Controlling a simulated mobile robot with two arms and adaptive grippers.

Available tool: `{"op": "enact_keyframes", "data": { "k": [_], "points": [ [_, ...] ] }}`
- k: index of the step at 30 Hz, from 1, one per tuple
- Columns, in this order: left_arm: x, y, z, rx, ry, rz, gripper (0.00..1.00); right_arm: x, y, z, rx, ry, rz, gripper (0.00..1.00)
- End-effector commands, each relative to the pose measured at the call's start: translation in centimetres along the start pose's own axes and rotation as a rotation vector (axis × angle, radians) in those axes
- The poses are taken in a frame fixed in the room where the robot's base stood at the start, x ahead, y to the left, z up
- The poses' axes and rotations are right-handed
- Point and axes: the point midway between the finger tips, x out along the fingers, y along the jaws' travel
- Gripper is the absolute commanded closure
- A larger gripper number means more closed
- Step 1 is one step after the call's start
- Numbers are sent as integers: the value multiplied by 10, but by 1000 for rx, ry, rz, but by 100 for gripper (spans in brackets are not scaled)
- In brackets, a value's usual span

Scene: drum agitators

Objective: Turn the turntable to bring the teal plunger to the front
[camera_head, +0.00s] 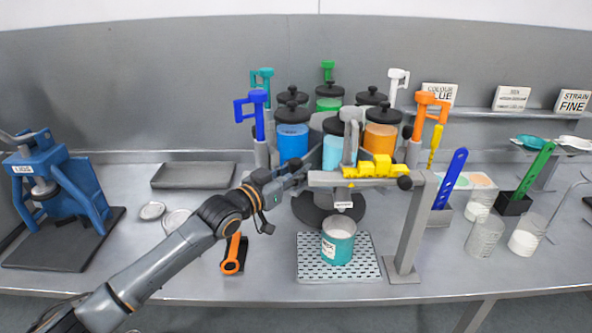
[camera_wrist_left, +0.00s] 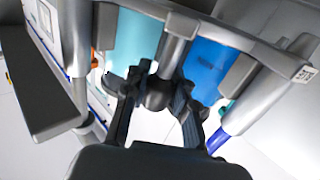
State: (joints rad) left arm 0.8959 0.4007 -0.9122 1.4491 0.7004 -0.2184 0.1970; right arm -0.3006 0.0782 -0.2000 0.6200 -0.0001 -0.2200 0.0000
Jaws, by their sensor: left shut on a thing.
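The turntable (camera_head: 327,215) has a dark round base and carries several lidded canisters: blue (camera_head: 293,142), light blue at the front (camera_head: 333,151), orange (camera_head: 381,139) and green behind. The teal plunger (camera_head: 263,74) stands at the back left, behind the blue plunger (camera_head: 256,108). A grey plunger (camera_head: 351,125) is at the front. My left gripper (camera_head: 300,180) is at the turntable's front left. In the left wrist view its fingers (camera_wrist_left: 157,108) are shut on a dark round knob (camera_wrist_left: 158,92) on a grey bar, between the light blue and blue canisters. My right gripper is out of view.
A grey bracket (camera_head: 411,230) with yellow parts (camera_head: 371,167) spans the turntable's front right. A teal-filled cup (camera_head: 338,240) stands on a perforated tray (camera_head: 309,266) below it. An orange-handled tool (camera_head: 232,253) lies left of the tray. A blue press (camera_head: 58,185) stands far left.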

Motion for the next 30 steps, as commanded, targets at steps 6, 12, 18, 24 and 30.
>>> {"op": "enact_keyframes", "data": {
  "k": [6,12,18,24,30],
  "points": [
    [6,21,-1,-5,-1,7,100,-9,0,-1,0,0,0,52],
    [8,31,1,-2,-1,5,100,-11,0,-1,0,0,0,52],
    [8,31,1,-1,-1,6,69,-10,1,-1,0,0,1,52],
    [8,30,1,-1,-1,3,50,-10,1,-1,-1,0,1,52],
    [7,28,1,0,-1,1,50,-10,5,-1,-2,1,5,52]
  ]
}}
